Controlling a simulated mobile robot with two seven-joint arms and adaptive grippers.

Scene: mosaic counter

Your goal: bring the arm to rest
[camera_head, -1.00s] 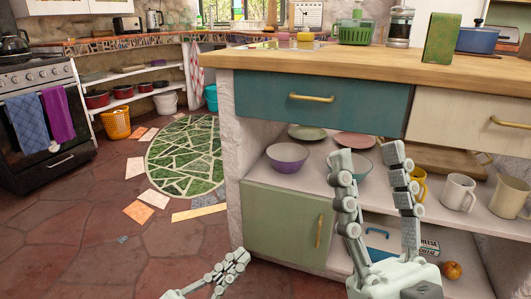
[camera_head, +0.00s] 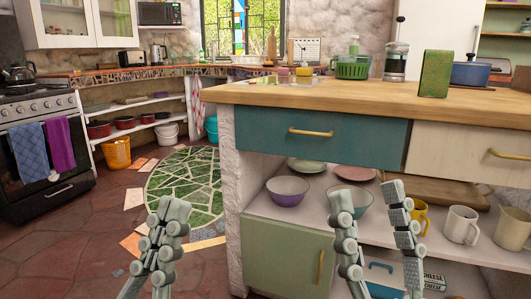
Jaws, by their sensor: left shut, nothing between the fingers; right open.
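My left gripper (camera_head: 165,232) is at the lower left of the head view, in front of the floor and left of the counter's green door. Its fingers are together with nothing between them. My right gripper (camera_head: 367,205) points up in front of the counter's open shelf. Its two fingers are spread apart and nothing is between them. The lower parts of both grippers are cut off by the bottom edge.
The wooden counter (camera_head: 300,94) has a teal drawer (camera_head: 365,141) and a shelf with a purple bowl (camera_head: 288,191), a yellow mug (camera_head: 417,216) and white mugs (camera_head: 461,224). A stove (camera_head: 75,186) stands at left. Floor between is clear around a green mosaic (camera_head: 185,182).

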